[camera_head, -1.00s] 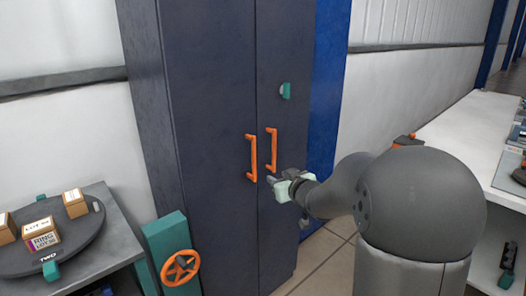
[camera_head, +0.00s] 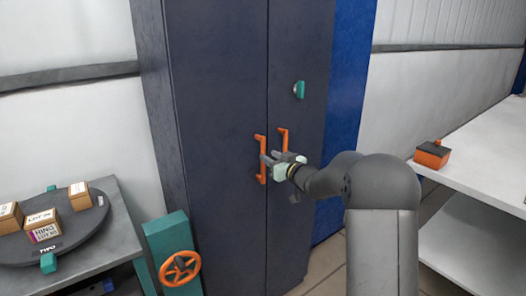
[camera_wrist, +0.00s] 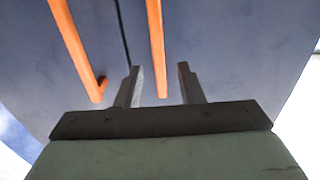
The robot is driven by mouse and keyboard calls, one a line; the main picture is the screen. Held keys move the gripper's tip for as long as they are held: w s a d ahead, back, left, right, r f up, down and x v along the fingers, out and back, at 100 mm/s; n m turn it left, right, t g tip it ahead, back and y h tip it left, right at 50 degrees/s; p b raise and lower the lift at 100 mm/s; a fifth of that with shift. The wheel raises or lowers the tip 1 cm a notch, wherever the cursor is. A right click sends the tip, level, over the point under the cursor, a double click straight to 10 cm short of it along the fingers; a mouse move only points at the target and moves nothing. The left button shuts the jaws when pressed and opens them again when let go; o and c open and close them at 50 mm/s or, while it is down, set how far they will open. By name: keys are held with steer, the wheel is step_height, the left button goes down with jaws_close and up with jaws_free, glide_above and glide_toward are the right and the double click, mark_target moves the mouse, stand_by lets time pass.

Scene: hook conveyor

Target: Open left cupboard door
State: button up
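The tall dark blue cupboard has two closed doors. The left door (camera_head: 215,110) bears a vertical orange handle (camera_head: 262,170). The right door (camera_head: 300,60) bears a similar orange handle (camera_head: 283,140). My gripper (camera_head: 268,158) is at the left door's handle, around its middle height. In the wrist view, my gripper (camera_wrist: 160,84) is open, with a finger on each side of one orange handle (camera_wrist: 155,45) and gaps visible beside it. The other orange handle (camera_wrist: 72,40) lies outside the fingers, to the left. Exact depth between fingers and handle is hard to tell.
A teal knob (camera_head: 299,89) sits on the right door. A teal post with an orange wheel (camera_head: 180,268) stands at the cupboard's lower left. A grey table (camera_head: 120,230) with boxes on a round tray is at left. A white bench (camera_head: 480,150) is at right.

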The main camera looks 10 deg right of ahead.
mark_target(264, 153)
steer(key=x, duration=0.5)
jaws_close()
